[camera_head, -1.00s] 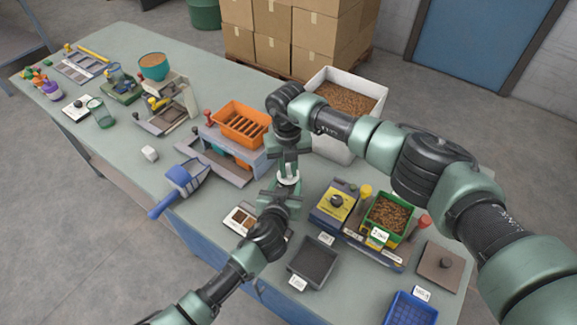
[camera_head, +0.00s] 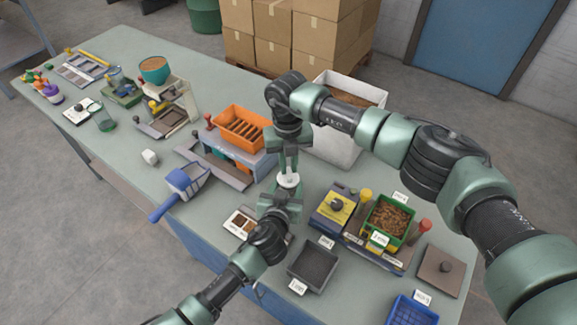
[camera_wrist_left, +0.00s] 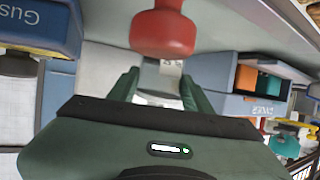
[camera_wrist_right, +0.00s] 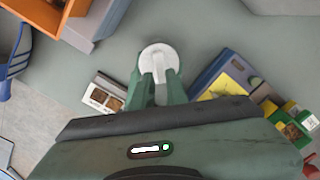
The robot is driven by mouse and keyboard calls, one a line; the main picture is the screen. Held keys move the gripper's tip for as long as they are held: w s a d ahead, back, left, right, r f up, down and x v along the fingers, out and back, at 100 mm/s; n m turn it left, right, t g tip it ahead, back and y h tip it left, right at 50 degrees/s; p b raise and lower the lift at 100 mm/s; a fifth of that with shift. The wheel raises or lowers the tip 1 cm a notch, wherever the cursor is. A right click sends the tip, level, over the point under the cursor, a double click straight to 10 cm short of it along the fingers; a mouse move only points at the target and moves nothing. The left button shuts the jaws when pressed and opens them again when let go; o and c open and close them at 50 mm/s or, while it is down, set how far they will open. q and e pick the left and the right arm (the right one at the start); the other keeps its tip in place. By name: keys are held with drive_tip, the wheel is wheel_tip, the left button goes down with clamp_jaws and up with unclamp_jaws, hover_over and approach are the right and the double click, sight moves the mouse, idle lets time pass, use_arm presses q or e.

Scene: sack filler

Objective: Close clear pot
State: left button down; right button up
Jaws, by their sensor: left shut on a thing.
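My left gripper (camera_head: 283,200) is shut on a pale, see-through-looking piece, which shows between its fingers in the left wrist view (camera_wrist_left: 160,77). I take this for the clear pot; its outline is mostly hidden. My right gripper (camera_head: 288,166) points down just above the left one. In the right wrist view its fingers close in on the narrow stem of a round white lid (camera_wrist_right: 158,55). The lid (camera_head: 288,181) sits between the two grippers in the head view. I cannot tell whether it touches the pot. A red rounded piece (camera_wrist_left: 162,33) shows close by in the left wrist view.
An orange bin (camera_head: 240,127) on a stand and a blue scoop (camera_head: 178,190) are to the left. A yellow-topped device (camera_head: 335,207) and a green bin of brown pellets (camera_head: 388,222) are to the right. A black tray (camera_head: 313,266) lies in front.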

use_arm(q)
drive_tip(key=c, duration=0.6)
unclamp_jaws()
drive_tip(key=shift+o, duration=0.2)
drive_tip(key=shift+s+a+r, duration=0.1)
drive_tip(key=shift+s, duration=0.45)
use_arm(e)
drive_tip(key=shift+f, duration=0.15)
use_arm(q)
drive_tip(key=shift+b+v, duration=0.7)
drive_tip(key=shift+v, duration=2.65)
use_arm(e)
drive_tip(key=shift+f, duration=0.55)
drive_tip(key=shift+f, duration=0.2)
use_arm(q)
drive_tip(key=shift+f+b, duration=0.45)
drive_tip(key=shift+b, duration=0.1)
use_arm(e)
drive_tip(key=shift+f, duration=0.35)
use_arm(q)
drive_tip(key=shift+r, duration=0.1)
use_arm(e)
drive_tip(key=shift+r, duration=0.1)
